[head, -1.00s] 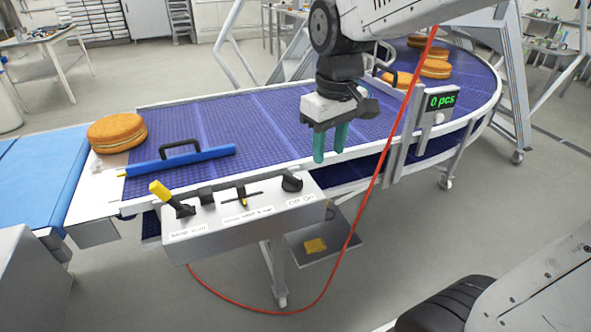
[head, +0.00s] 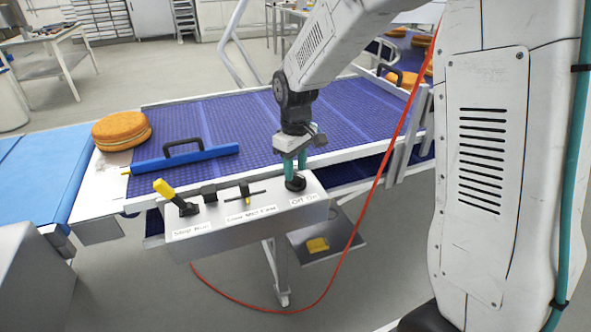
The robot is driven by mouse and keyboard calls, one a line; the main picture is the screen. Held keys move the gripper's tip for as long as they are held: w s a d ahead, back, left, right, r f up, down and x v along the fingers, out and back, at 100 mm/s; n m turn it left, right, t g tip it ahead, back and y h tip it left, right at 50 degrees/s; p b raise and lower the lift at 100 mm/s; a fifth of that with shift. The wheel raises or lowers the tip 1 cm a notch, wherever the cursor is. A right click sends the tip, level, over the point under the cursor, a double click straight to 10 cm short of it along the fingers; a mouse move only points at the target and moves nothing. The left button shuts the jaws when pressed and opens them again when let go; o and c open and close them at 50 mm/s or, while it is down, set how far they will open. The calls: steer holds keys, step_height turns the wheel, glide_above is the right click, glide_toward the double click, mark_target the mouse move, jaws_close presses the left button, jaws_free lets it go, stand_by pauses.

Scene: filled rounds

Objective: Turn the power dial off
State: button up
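The power dial (head: 296,184) is a black round knob at the right end of the grey control box, above the label "Off On" (head: 303,200). My gripper (head: 295,175) points down at the dial, its two green fingers reaching the knob, one at its left and one behind its right side. The fingers are apart; whether they press on the knob I cannot tell. The dial's pointer direction is partly hidden by the fingers.
The control box (head: 245,229) also carries a yellow-handled lever (head: 165,189) and a black slider (head: 245,192). A red cable (head: 376,176) hangs right of the box. A blue bar with a handle (head: 185,158) and a filled round (head: 121,131) lie at the conveyor's left.

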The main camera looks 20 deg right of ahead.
steer(key=shift+f, duration=0.65)
jaws_close()
